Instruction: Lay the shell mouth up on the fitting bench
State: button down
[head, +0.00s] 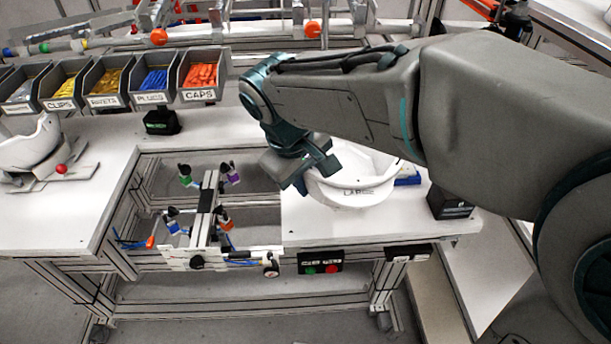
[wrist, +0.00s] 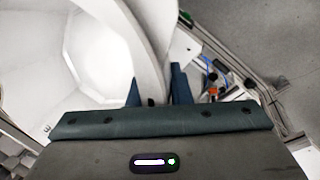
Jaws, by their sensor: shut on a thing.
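The white helmet shell (head: 352,190), marked LARGE, is at the right part of the fitting bench (head: 310,228) in the head view. It looks mouth up, with its hollow inside showing. My gripper (head: 298,182) is at the shell's left rim. In the wrist view the shell's wall (wrist: 143,50) runs down between the two fingers (wrist: 155,92), which are shut on it, and the hollow inside (wrist: 95,55) lies to the left. My arm hides part of the shell's far side. I cannot tell whether its underside touches the bench.
A fixture with coloured clamps (head: 205,215) stands in the gap left of the shell. Another white shell (head: 32,145) sits on the left bench part. Labelled bins (head: 125,82) line the back. A blue thing (head: 408,179) and a black box (head: 449,204) are right of the shell.

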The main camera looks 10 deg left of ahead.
notch_tip(320, 180, down, 9)
jog(key=b, duration=0.6)
jog(key=shift+r+b, duration=0.2)
jog(key=shift+b, duration=0.1)
jog(key=c, duration=1.3)
grip_release()
jog(key=shift+s, duration=0.1)
jog(key=shift+o, duration=0.2)
jog(key=v, duration=1.4)
jog(key=shift+f, duration=0.1)
